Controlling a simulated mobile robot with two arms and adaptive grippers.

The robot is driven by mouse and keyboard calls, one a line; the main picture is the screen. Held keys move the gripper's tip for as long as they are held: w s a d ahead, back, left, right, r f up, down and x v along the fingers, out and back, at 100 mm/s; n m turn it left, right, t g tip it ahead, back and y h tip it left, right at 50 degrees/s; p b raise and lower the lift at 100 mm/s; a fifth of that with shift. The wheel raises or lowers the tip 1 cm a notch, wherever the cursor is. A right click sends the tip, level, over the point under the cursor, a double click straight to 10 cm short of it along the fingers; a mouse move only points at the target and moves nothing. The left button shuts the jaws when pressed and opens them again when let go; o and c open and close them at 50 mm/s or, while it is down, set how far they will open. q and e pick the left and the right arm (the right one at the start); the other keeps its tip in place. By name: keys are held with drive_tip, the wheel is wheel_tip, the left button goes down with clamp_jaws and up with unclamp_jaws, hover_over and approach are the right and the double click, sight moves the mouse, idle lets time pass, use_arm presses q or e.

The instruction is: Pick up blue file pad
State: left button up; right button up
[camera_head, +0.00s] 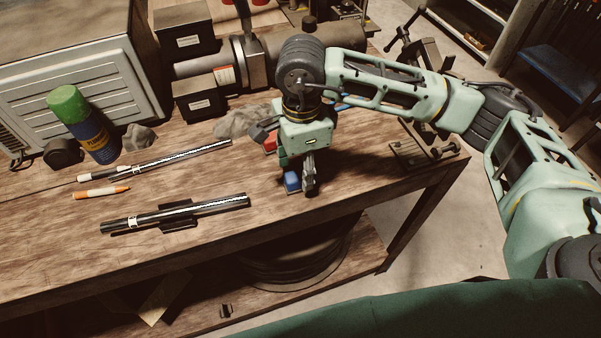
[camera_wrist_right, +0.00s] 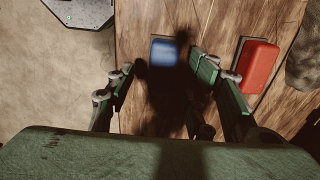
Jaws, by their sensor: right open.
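The blue file pad (camera_head: 292,181) lies on the workbench near its front edge. It also shows in the right wrist view as a small blue rectangle (camera_wrist_right: 164,52) between my fingertips, with a dark shadow partly over it. My right gripper (camera_head: 299,174) points down over the pad and hides part of it in the head view. In the wrist view the fingers (camera_wrist_right: 161,62) are open and apart, with nothing held. Whether the fingertips touch the pad cannot be told. My left gripper is out of view.
A red block (camera_wrist_right: 258,66) lies beside the pad, outside the fingers. Grey rags (camera_head: 243,122) lie behind. A marked rod (camera_head: 175,213) rests on a stand to the left, with an orange pen (camera_head: 102,192) and spray can (camera_head: 85,125) beyond. A vise (camera_head: 432,152) stands right.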

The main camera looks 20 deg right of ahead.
sight(300, 173)
wheel_tip(300, 173, down, 2)
drive_tip(key=shift+w+f+p, duration=0.15)
drive_tip(key=shift+f+p, duration=0.1)
drive_tip(key=shift+p, duration=0.05)
drive_tip(key=shift+f, duration=0.35)
drive_tip(key=shift+c, duration=0.2)
drive_tip(key=c, duration=0.9)
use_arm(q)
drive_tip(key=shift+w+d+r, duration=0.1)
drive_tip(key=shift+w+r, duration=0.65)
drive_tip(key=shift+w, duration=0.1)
use_arm(e)
clamp_jaws()
